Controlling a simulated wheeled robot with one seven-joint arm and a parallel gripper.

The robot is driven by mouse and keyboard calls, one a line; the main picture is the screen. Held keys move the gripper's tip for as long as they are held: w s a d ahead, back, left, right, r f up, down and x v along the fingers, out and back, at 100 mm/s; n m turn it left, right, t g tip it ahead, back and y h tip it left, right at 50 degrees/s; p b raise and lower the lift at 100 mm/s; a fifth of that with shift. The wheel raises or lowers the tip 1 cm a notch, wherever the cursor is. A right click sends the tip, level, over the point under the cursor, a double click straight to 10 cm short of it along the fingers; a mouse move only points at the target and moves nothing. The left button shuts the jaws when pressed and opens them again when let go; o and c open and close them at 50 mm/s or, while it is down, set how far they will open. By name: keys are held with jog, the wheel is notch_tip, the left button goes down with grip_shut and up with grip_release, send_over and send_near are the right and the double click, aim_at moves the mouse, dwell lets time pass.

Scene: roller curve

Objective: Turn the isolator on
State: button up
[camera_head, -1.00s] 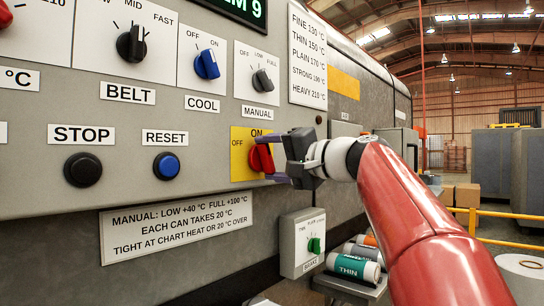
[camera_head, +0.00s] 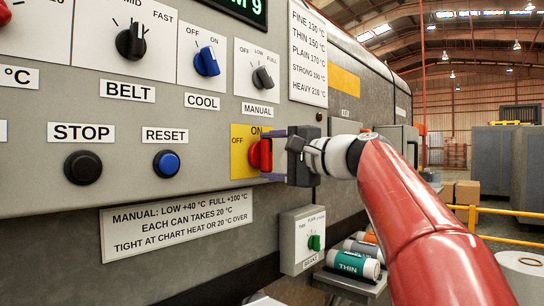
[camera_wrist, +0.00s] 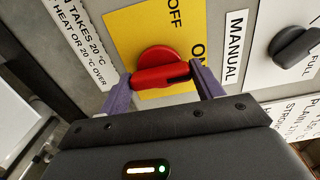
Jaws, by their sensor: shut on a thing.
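The isolator is a red rotary knob (camera_head: 258,155) on a yellow plate (camera_head: 238,168) marked OFF at upper left and ON at top. Its grip bar stands about upright, with its upper end toward ON. In the wrist view the red knob (camera_wrist: 158,74) has a dark mark on the bar's right end, on the side of the word ON. My gripper (camera_head: 268,154) reaches in from the right and is shut on the bar. Its two purple fingers (camera_wrist: 163,87) sit at the bar's two ends. The fingers partly hide the plate's right side in the head view.
The blue RESET button (camera_head: 166,163) and black STOP button (camera_head: 83,167) are left of the plate. The MANUAL knob (camera_head: 263,78) is above it. Rolls, including THIN (camera_head: 350,265), lie at lower right.

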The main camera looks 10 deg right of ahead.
jog(key=o, duration=1)
jog(key=b+v, duration=0.1)
jog(key=v, duration=0.7)
jog(key=shift+w, duration=0.1)
